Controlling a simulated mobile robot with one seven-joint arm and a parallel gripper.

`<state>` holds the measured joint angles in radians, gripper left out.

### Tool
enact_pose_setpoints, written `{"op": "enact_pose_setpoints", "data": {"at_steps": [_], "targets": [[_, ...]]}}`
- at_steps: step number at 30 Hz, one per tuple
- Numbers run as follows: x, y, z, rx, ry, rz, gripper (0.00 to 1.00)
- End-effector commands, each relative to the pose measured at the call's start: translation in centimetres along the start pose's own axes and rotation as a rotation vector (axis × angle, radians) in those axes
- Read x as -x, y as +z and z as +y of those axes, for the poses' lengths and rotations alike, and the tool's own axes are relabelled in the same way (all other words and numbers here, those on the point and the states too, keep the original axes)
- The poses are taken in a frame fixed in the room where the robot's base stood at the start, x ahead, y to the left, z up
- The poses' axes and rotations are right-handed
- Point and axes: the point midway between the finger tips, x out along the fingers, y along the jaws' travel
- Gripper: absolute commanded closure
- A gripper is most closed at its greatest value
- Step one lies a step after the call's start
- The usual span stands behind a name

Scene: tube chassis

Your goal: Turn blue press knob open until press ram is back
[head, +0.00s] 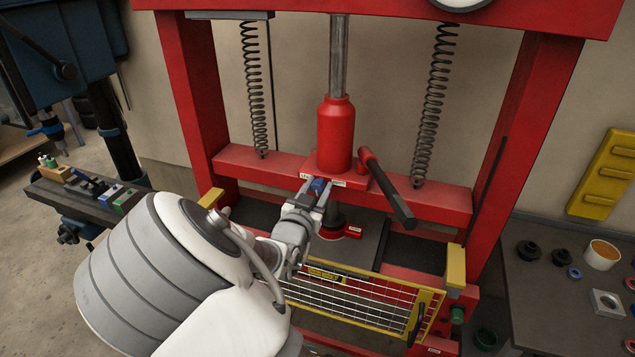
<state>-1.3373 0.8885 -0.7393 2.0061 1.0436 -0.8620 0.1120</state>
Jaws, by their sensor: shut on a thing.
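The red hydraulic press (190,85) stands in the middle of the head view. Its red jack bottle (336,135) sits on the lower crossbeam, with a grey ram rod (338,55) rising from its top to the upper beam. The blue press knob (318,185) is at the front foot of the jack, between two small labels. My gripper (317,192) reaches up to it from below left, its fingers shut on the knob at either side. Only a small part of the knob shows between the fingers, so its turn angle cannot be told.
A black-gripped pump lever (388,190) slopes down right of the jack. Coil springs (433,100) hang at both sides. A yellow-framed mesh guard (365,300) lies low in front. A bench (550,300) with small parts stands right, a drill press (60,60) left.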

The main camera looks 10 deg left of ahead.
Motion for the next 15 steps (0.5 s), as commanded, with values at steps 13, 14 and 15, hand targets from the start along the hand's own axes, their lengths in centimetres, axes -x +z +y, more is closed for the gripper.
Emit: {"op": "enact_pose_setpoints", "data": {"at_steps": [13, 14, 15], "targets": [[0.20, 0.45, 0.12, 0.398, 0.019, -0.026, 1.00], [0.20, 0.47, 0.13, 0.420, 0.020, -0.027, 1.00], [0.20, 0.50, 0.14, 0.446, 0.021, -0.028, 1.00]]}}
